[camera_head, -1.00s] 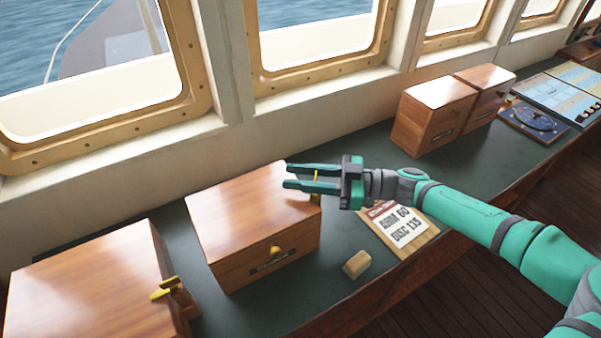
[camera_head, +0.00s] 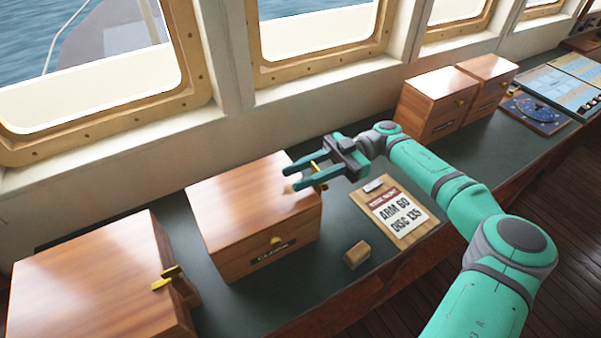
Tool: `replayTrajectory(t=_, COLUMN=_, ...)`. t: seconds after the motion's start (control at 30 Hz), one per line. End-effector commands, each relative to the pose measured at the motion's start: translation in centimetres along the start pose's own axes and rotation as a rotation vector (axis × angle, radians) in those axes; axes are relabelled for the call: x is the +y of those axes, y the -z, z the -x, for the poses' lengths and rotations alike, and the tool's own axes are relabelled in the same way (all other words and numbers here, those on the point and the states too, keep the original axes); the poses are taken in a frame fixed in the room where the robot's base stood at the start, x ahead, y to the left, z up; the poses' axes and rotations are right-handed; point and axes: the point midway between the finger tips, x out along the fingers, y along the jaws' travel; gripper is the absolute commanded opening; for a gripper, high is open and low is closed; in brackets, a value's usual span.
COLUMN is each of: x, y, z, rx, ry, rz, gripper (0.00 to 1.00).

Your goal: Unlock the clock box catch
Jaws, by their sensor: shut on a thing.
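The clock box (camera_head: 240,195) is the wooden box in the middle of the counter. Its front has a small label (camera_head: 272,253), hard to read, and a round brass knob (camera_head: 276,240). A brass catch (camera_head: 319,176) shows at its right side, near the top edge. My gripper (camera_head: 290,177) reaches over that side from the right, its fingers pointing left. It is shut on the catch, which shows between the fingers. The fingers partly hide the catch.
A second wooden box (camera_head: 90,280) with a brass catch (camera_head: 166,278) stands at the left. A small wooden block (camera_head: 357,254) and a clipboard (camera_head: 420,232) lie right of the clock box. Two more boxes (camera_head: 437,95) stand farther back.

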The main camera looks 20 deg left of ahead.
Motion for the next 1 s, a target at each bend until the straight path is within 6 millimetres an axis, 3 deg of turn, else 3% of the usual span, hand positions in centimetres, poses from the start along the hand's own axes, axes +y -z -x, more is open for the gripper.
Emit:
replayTrajectory(t=0.47, x=-0.13, y=-0.03, z=-0.30, rx=0.001, ry=0.024, rz=0.000, gripper=0.07)
replayTrajectory(t=0.5, x=-0.13, y=-0.03, z=-0.31, rx=0.002, ry=0.025, rz=0.000, gripper=0.34)
replayTrajectory(t=0.57, x=-0.13, y=-0.02, z=-0.30, rx=0.002, ry=0.024, rz=0.000, gripper=0.48)
replayTrajectory(t=1.0, x=-0.04, y=-0.02, z=0.63, rx=0.001, ry=0.019, rz=0.000, gripper=0.48)
